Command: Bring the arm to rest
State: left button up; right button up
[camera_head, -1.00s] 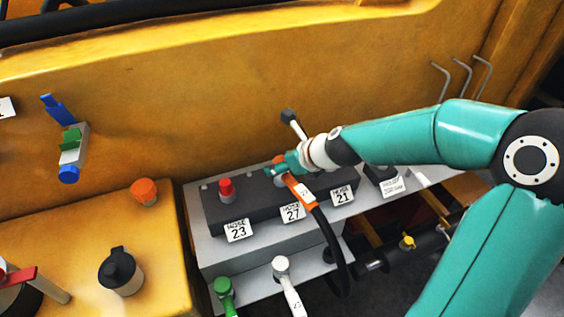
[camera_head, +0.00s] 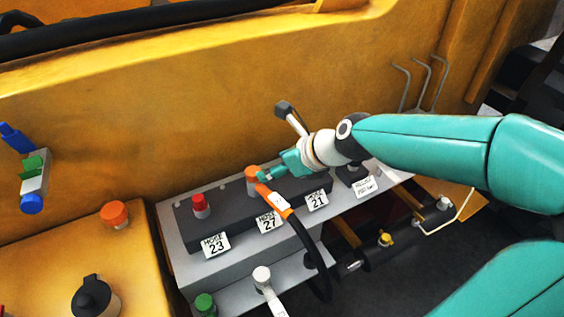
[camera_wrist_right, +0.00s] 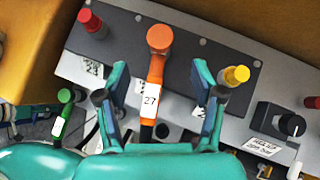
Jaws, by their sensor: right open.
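My right gripper (camera_head: 266,176) is by the manifold block, close to the orange hose coupling (camera_head: 272,198) tagged 27. In the right wrist view the gripper (camera_wrist_right: 160,72) is open, its two fingers apart on either side of the orange coupling (camera_wrist_right: 157,68), with clear gaps to it. The coupling sits at the port behind the HOSE 27 label (camera_head: 269,222), and its black hose (camera_head: 312,262) hangs down in front. My right arm reaches in from the right edge. My left gripper is not in view.
A red cap (camera_head: 200,204) and, in the wrist view, a yellow cap (camera_wrist_right: 236,75) flank the coupling. A black-knobbed lever (camera_head: 288,110) stands behind the gripper. Green (camera_head: 205,304) and white (camera_head: 262,276) couplings sit below. The yellow wall (camera_head: 150,120) rises behind.

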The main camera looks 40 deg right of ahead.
jog(key=shift+v, duration=1)
